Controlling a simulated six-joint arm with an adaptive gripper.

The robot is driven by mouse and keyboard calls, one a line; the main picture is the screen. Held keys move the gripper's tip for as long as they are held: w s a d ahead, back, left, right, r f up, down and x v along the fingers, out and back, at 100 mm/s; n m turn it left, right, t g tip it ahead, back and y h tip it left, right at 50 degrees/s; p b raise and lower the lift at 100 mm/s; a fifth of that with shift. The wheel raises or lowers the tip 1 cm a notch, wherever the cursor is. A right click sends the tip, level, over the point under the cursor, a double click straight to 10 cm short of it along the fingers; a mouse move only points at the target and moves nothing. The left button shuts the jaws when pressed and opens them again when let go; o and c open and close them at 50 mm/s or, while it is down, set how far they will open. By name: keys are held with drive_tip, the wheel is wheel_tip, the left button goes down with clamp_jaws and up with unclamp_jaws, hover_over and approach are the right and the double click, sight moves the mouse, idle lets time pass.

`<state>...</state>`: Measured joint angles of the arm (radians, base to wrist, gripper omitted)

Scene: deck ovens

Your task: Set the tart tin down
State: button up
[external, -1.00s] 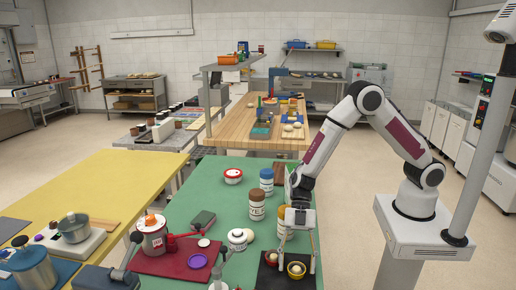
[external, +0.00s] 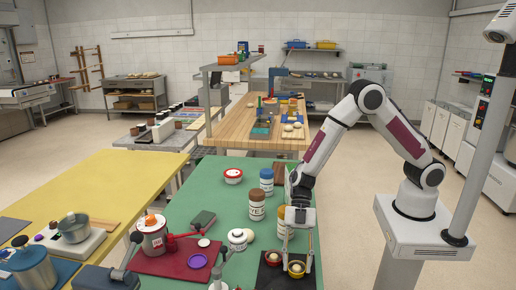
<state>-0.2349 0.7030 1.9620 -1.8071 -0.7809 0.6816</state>
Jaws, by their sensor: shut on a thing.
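My gripper (external: 298,262) points down over the near right end of the green table (external: 215,190). Its fingers are shut on a small round yellow-and-red tart tin (external: 296,273) with a pale ball-like filling. The tin is at or just above a dark mat (external: 268,282); any gap beneath it is too small to tell. A second, similar small tin (external: 272,261) with a pale filling stands on the mat just to the left, close to my left finger.
Jars with brown (external: 257,206) and blue (external: 267,182) lids stand behind my gripper. A white jar (external: 237,240) and a pale round object (external: 249,236) are to the left. The green table's middle is fairly clear.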

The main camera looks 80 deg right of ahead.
wheel_tip(320, 180, up, 10)
drive_tip(key=shift+f, duration=0.25)
idle(0.4)
idle(0.7)
wheel_tip(320, 180, up, 5)
hover_over(297, 269)
drive_tip(key=w+d+m+t, duration=0.2)
drive_tip(key=w+d, duration=0.6)
drive_tip(key=w, duration=0.3)
drive_tip(key=w+d+m+t, duration=0.1)
drive_tip(key=w+d+m, duration=0.1)
drive_tip(key=w+d, duration=0.7)
drive_tip(key=w+d+m+t+h, duration=0.15)
drive_tip(key=w+d, duration=0.25)
drive_tip(key=d, duration=0.4)
drive_tip(key=w+d+m+t, duration=0.15)
drive_tip(key=w+d, duration=0.25)
drive_tip(key=d, duration=0.5)
drive_tip(key=w+d+m+h, duration=0.15)
drive_tip(key=w+d, duration=0.25)
drive_tip(key=d, duration=0.4)
drive_tip(key=shift+s+f, duration=0.15)
drive_tip(key=shift+f, duration=1.15)
drive_tip(key=shift+s+f, duration=0.1)
drive_tip(key=shift+f, duration=1.15)
